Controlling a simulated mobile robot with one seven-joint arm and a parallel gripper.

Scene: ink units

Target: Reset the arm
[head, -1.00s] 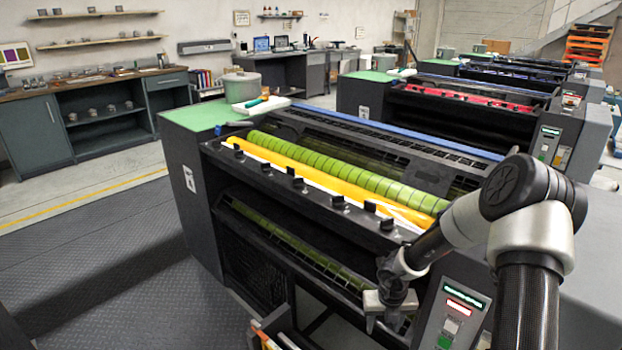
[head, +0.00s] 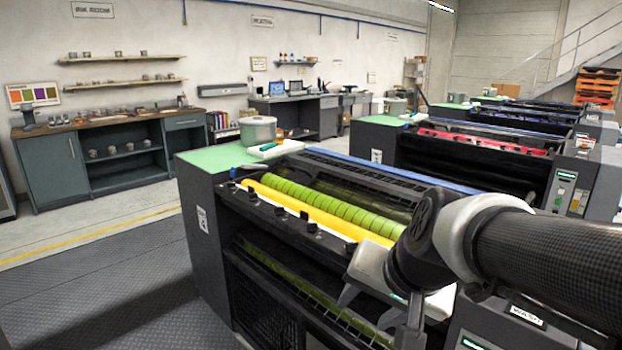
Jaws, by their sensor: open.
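My arm reaches in from the right edge of the head view, over the near ink unit (head: 205,215). My gripper (head: 365,312) hangs at the arm's end with its pale body uppermost and its two grey fingers spread apart, pointing down. I see nothing between the fingers. The gripper is in front of the unit's near side, to the right of its black knobs. The arm hides the right part of the unit, including part of its control panel. Whether a finger touches the unit, I cannot tell.
The near unit holds a yellow roller (head: 320,218) and a green roller (head: 335,208). A grey-green tub (head: 259,131) stands on its green top. More ink units (head: 470,150) line up behind. A workbench (head: 60,170) is far left. The dark floor (head: 110,285) at left is clear.

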